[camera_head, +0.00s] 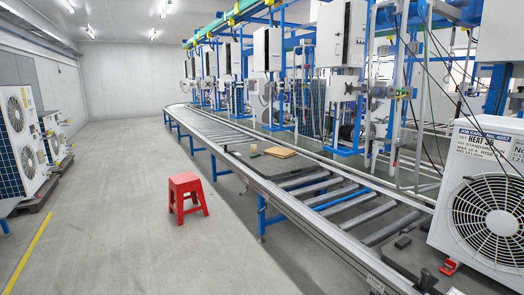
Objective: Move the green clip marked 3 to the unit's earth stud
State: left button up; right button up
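I cannot make out a green clip marked 3. A white heat pump unit (485,195) with a round fan grille stands at the right on the conveyor, cut off by the picture's edge. Its earth stud cannot be made out. A small red thing (449,267), perhaps a clip, is at the unit's lower left corner. A small black thing (427,280) stands to its left at the bottom edge. Neither of my grippers is in view.
A roller conveyor (365,210) runs from lower right to the back left. A brown flat piece (280,153) lies on it. A red stool (187,194) stands on the floor. More outdoor units (20,140) stand at the left.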

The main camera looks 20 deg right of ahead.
aim_at(403, 93)
jog(key=u, duration=0.4)
jog(key=i, duration=2.3)
jog(key=z, duration=0.35)
jog(key=i, duration=1.2)
jog(key=z, duration=1.7)
jog(key=i, duration=0.95)
jog(key=z, duration=0.85)
